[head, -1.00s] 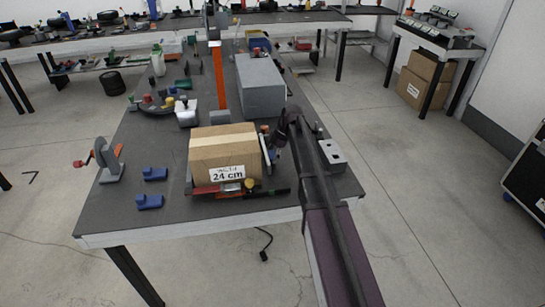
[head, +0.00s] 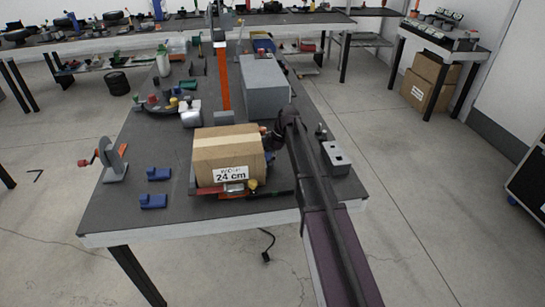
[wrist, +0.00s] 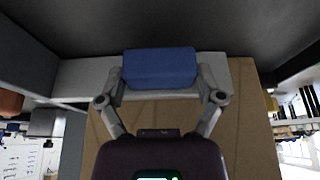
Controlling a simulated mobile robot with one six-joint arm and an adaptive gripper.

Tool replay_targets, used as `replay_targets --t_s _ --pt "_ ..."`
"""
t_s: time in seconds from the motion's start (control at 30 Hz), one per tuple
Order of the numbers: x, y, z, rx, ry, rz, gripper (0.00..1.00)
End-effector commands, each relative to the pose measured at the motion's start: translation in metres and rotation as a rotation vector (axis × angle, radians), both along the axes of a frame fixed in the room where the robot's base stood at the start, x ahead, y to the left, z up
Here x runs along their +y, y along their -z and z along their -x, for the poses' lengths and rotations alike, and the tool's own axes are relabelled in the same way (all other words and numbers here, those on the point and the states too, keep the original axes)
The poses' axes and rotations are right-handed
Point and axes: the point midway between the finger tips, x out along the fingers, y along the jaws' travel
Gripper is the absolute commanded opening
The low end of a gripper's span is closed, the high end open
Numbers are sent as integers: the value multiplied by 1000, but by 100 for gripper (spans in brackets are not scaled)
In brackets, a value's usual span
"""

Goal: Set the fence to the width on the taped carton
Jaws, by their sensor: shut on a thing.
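The taped carton (head: 228,160) sits near the front of the table, with a tan tape strip and a label (head: 231,174) reading 24 cm. A brown face of the carton (wrist: 235,130) also shows in the wrist view. My gripper (wrist: 160,85) is shut on a blue block (wrist: 160,67), a finger at each side. A pale grey bar (wrist: 85,75) runs behind the block, against or near the brown face; I cannot tell if they touch. I cannot make out the fence's scale.
A large grey box (head: 264,88) stands behind the carton. A grey block (head: 337,158) lies right of my arm. An orange post (head: 222,80) rises behind the carton.

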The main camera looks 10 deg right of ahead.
Motion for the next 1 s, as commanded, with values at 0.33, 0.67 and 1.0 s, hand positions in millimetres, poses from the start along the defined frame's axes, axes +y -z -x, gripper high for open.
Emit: replay_targets --t_s 0.33,0.67,1.0 --pt "-1 0 0 1 -1 0 100" --pt "-2 0 0 0 0 0 100" --pt "-23 0 0 1 0 0 100"
